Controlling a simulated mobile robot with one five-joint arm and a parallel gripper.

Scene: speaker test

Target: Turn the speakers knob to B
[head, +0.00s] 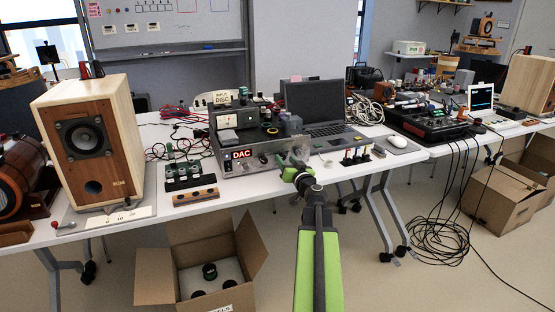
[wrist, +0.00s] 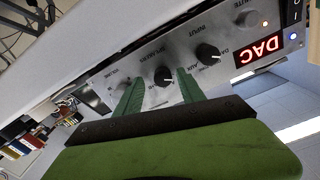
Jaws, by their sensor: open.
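The speakers knob (wrist: 163,76) is a black round knob on the silver front panel of the DAC unit (head: 235,167), in the wrist view, which shows the panel upside down. A pale pointer mark shows on the knob, but I cannot tell which letter it points to. My gripper (wrist: 160,80) is open, its two green fingers on either side of the knob. I cannot tell if they touch it. In the head view my gripper (head: 301,174) is at the unit's right front, and the knob is not clear there.
The black input knob (wrist: 208,53) sits beside the right finger in the wrist view, with the red DAC display (wrist: 257,51) beyond. A wooden speaker (head: 130,150) and a small green-topped board (head: 186,178) are to the left.

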